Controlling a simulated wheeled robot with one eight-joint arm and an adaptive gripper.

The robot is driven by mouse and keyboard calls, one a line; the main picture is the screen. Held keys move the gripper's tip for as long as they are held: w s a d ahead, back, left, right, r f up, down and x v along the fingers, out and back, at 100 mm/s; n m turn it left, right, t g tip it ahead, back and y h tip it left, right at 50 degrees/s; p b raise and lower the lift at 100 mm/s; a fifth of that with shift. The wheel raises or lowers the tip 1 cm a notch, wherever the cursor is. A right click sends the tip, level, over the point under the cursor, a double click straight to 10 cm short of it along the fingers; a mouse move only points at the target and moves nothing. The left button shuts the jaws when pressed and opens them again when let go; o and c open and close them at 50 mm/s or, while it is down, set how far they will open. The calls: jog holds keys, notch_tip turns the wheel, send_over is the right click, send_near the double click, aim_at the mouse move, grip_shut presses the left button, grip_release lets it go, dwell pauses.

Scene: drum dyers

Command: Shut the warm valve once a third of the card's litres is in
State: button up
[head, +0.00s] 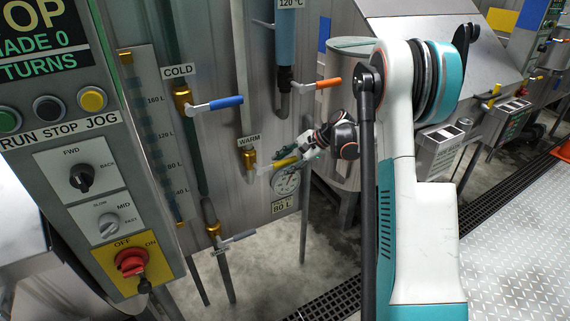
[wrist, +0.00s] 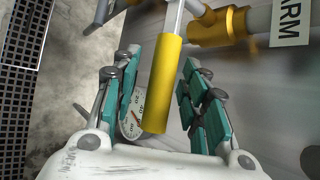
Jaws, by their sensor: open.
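The brass warm valve (head: 249,160) sits on a pipe under the WARM label (head: 249,139) in the head view. Its yellow lever handle (head: 284,162) points right, across the pipe. My gripper (head: 304,152) is at this handle. In the wrist view the yellow handle (wrist: 163,85) lies between my open fingers (wrist: 163,80), with gaps on both sides.
The cold valve's blue lever (head: 218,103) is up and left. An orange lever (head: 318,84) is above my gripper. A grey-handled valve (head: 232,240) is low on the left. The control panel (head: 75,150) stands at far left. A floor grating (head: 335,300) runs below.

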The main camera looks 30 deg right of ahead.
jog(key=v, duration=1.2)
jog(key=shift+a, duration=0.1)
